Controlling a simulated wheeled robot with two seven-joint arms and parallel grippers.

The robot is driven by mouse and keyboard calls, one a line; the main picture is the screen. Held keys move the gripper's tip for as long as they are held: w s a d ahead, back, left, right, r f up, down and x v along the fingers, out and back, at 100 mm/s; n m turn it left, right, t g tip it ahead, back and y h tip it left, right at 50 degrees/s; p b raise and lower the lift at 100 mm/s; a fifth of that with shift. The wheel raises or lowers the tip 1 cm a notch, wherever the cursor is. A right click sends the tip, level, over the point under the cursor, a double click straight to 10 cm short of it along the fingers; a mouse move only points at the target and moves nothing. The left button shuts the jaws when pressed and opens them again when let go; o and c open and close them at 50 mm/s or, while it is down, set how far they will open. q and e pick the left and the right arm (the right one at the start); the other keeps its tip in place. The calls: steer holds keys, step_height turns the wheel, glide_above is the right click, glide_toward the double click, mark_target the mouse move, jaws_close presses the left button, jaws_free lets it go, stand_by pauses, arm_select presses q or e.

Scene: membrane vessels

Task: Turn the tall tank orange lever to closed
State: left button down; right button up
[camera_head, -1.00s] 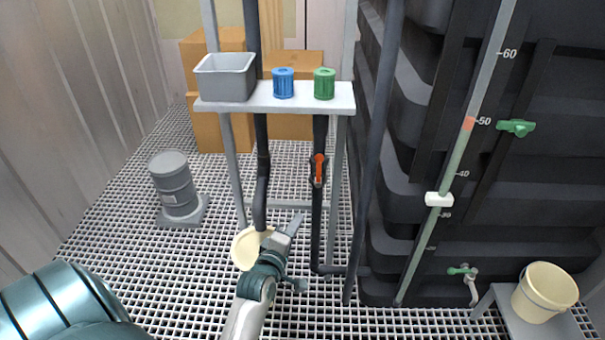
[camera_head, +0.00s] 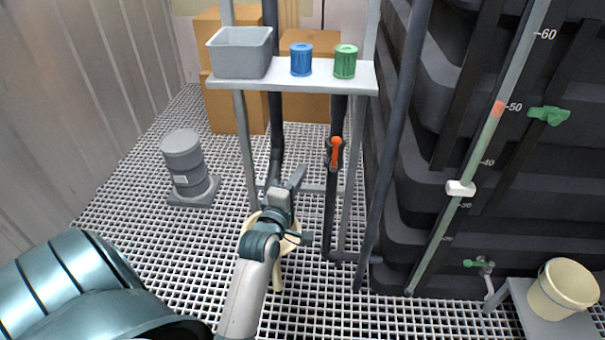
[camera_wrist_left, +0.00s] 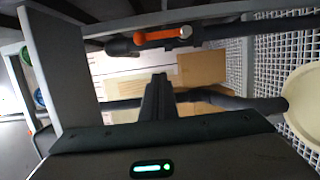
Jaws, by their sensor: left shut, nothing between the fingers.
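The orange lever (camera_head: 336,150) sits on a valve on the dark vertical pipe (camera_head: 331,210) below the shelf, and lies roughly along that pipe. In the left wrist view the lever (camera_wrist_left: 155,36) is at the top, beyond the fingertips. The tall dark ribbed tank (camera_head: 425,205) stands to the right of the pipe. My left gripper (camera_head: 298,174) is shut and empty, left of the lever and a little lower, apart from it. Its closed fingers show in the wrist view (camera_wrist_left: 158,85). My right gripper is not in view.
A grey drum (camera_head: 185,165) stands left on open grating.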

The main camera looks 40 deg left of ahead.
mark_target(335, 155)
arm_select(q)
steer(key=w, duration=1)
steer(key=shift+d, duration=0.45)
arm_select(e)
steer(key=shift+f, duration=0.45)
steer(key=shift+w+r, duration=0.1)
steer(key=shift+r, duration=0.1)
